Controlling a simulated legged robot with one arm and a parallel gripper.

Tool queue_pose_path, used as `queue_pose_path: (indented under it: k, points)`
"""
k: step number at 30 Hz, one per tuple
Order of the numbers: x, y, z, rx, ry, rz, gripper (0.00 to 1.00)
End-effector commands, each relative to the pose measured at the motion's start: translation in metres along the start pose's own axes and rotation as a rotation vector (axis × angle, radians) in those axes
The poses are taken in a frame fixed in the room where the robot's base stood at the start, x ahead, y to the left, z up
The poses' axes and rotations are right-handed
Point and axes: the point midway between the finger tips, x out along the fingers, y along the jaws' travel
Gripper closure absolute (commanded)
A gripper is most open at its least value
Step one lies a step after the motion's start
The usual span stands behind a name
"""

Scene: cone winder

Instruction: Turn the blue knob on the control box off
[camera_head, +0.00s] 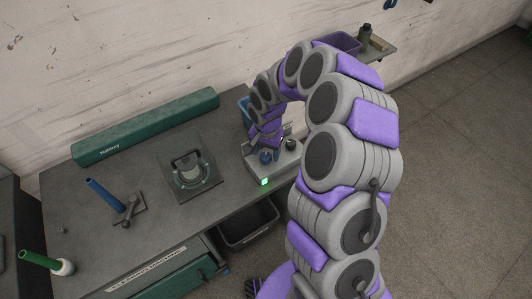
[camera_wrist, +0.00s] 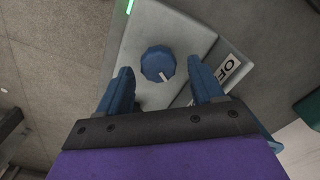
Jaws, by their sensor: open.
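The control box (camera_head: 258,172) is a light grey box at the right part of the bench. Its blue knob (camera_head: 265,156) sits on the top face. In the wrist view, the blue knob (camera_wrist: 156,60) is faceted, and its white pointer mark aims down and slightly right in the picture. In the head view my gripper (camera_head: 264,138) is just behind the knob.
A green light (camera_head: 264,182) glows on the box's front. A square plate with a ring part (camera_head: 190,165), a blue rod (camera_head: 104,194) and a long green case (camera_head: 147,125) are to the left. A dark bin (camera_head: 249,226) is below.

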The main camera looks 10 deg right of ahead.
Motion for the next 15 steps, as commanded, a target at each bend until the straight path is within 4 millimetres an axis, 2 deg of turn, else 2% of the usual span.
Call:
queue_pose_path:
  k: [11,15]
  points:
    - [0.0049,0.0000,0.0002,0.000,-0.001,0.000,0.34]
    - [0.0049,0.0000,0.0003,-0.001,-0.001,0.000,0.48]
